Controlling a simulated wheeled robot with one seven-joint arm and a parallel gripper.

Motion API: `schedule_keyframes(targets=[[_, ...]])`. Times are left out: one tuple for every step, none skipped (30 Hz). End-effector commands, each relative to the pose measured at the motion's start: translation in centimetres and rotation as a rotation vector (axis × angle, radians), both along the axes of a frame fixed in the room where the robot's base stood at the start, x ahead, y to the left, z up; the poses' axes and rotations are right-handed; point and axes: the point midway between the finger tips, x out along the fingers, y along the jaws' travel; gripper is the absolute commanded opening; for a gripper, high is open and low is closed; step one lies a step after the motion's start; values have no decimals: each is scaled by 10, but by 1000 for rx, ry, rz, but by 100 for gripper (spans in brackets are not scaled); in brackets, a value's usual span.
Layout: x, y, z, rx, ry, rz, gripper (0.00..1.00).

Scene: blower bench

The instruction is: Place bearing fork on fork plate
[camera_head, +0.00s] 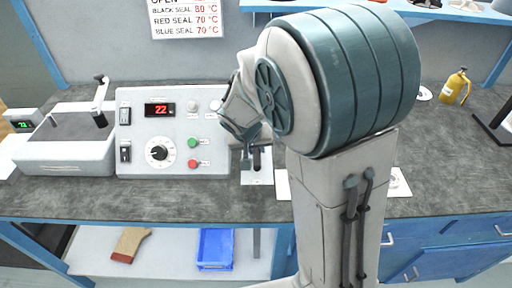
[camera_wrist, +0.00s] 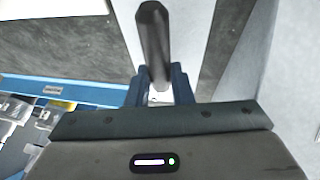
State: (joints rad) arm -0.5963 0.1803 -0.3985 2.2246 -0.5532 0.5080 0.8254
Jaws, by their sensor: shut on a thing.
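My gripper (camera_wrist: 158,88) shows in the wrist view with its two blue fingers shut on a dark, faceted handle, which I take to be the bearing fork (camera_wrist: 153,42). The handle points away from the fingers; the rest of it is hidden by the gripper body. In the head view my arm covers most of the gripper, and a dark upright piece shows just below the wrist. Under it a small white plate, likely the fork plate (camera_head: 257,179), lies on the bench beside the control box. I cannot tell whether the fork touches it.
The control box (camera_head: 172,158) with a red display stands just left of my wrist. A grey device with a lever (camera_head: 66,150) stands farther left. Another white plate (camera_head: 283,186) is partly behind my arm. A yellow bottle (camera_head: 455,88) stands at the right. The bench front (camera_head: 120,200) is clear.

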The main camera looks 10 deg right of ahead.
Motion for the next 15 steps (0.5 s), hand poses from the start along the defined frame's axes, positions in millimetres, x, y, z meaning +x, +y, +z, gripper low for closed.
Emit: schedule_keyframes(targets=[[0,0,-1,1,-1,1,0],[0,0,-2,1,-1,1,0],[0,0,-4,1,-1,1,0],[0,0,-4,1,-1,1,0],[0,0,-4,0,0,0,26],[0,0,-3,0,0,0,37],[0,0,-3,0,0,0,42],[0,0,-3,0,0,0,42],[0,0,-3,0,0,0,42],[0,0,-3,0,0,0,42],[0,0,-3,0,0,0,42],[0,0,-3,0,0,0,42],[0,0,-3,0,0,0,42],[0,0,-3,0,0,0,42],[0,0,-2,0,0,0,42]])
